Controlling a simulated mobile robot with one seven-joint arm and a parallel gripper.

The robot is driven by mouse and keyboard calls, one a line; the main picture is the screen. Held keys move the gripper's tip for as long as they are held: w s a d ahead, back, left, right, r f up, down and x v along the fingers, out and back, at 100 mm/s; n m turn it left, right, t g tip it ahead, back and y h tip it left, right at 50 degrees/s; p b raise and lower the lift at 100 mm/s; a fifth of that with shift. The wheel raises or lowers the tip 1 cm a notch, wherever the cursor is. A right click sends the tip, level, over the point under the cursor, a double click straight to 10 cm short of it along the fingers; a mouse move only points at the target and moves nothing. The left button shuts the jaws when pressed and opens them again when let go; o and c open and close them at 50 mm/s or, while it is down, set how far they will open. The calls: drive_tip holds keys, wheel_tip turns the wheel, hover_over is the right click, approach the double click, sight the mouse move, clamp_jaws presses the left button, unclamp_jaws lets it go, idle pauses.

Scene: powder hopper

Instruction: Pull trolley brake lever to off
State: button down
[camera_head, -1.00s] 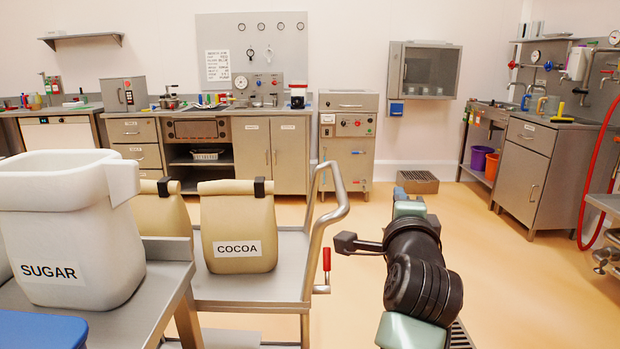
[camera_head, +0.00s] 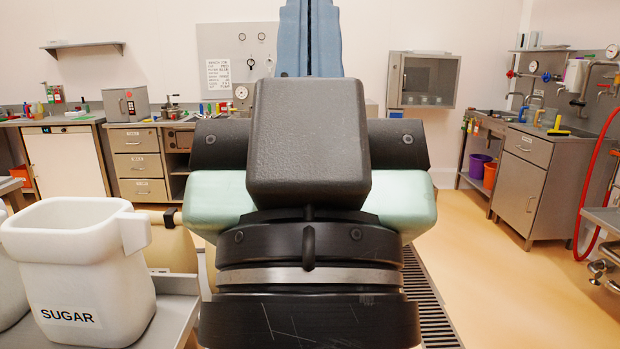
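The trolley (camera_head: 176,284) shows only as a strip of grey metal top at the lower left. A tan bag (camera_head: 170,250) with a dark clip stands on it, partly covered by the white sugar bin and my arm. The trolley's handle and its red-gripped brake lever are not visible now; my large arm links fill the middle of the view where they stood. My gripper cannot be seen, so its position against the lever and its opening do not show.
The white sugar bin (camera_head: 82,270) stands on a grey surface at the lower left. Cabinets and a worktop line the back wall. A sink unit (camera_head: 520,175) stands at the right, with a red hose (camera_head: 596,185) near it. Open floor (camera_head: 495,285) lies right of my arm, beside a floor grate (camera_head: 430,305).

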wheel_tip(320, 180, up, 19)
drive_tip(key=p, duration=1.7)
drive_tip(key=shift+a, duration=0.1)
